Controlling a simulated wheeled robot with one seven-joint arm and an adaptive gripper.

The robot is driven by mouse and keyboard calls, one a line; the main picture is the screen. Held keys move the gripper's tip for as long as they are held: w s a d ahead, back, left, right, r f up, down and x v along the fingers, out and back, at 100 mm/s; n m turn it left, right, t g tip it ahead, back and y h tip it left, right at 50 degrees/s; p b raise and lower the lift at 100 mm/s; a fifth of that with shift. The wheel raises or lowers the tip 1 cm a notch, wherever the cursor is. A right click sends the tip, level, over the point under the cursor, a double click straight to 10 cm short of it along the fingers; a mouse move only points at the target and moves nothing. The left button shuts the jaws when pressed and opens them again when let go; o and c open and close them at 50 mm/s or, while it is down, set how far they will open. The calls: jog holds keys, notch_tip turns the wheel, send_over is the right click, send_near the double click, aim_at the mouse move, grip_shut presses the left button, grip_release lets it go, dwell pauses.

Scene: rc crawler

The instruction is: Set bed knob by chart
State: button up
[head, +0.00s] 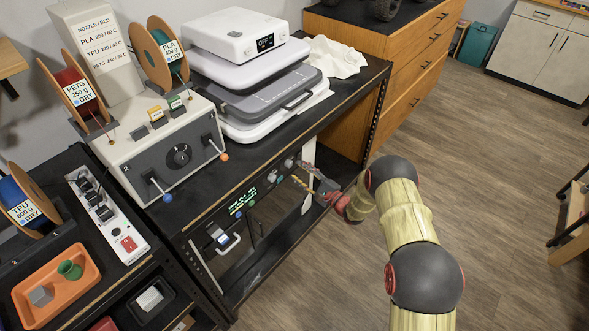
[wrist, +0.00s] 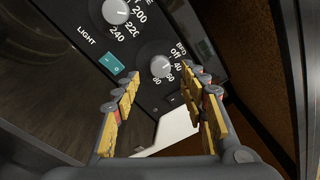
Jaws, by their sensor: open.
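The bed knob (wrist: 160,67) is a round silver-grey knob on the dark control panel, with Off, 40, 60 and 80 marked around it. I cannot tell its exact setting. My gripper (wrist: 165,80) is open, its yellow-padded fingers on either side of the knob's lower area; contact is not clear. In the head view my gripper (head: 307,182) is at the right end of the printer's front panel. The chart (head: 98,48) is a pale board headed nozzle / bed, with rows for PLA, TPU and PETG; its smaller figures are hard to read.
The nozzle knob (wrist: 117,10) and a teal light switch (wrist: 112,63) are left of the bed knob. A white piece (wrist: 175,130) shows between the fingers. PETG (head: 77,90), PLA (head: 168,52) and TPU (head: 22,207) spools stand left. Open floor lies right.

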aim_at(291, 165)
jog(key=shift+b+x, duration=0.45)
jog(key=shift+x, duration=1.55)
jog(key=shift+c, duration=0.3)
grip_shut()
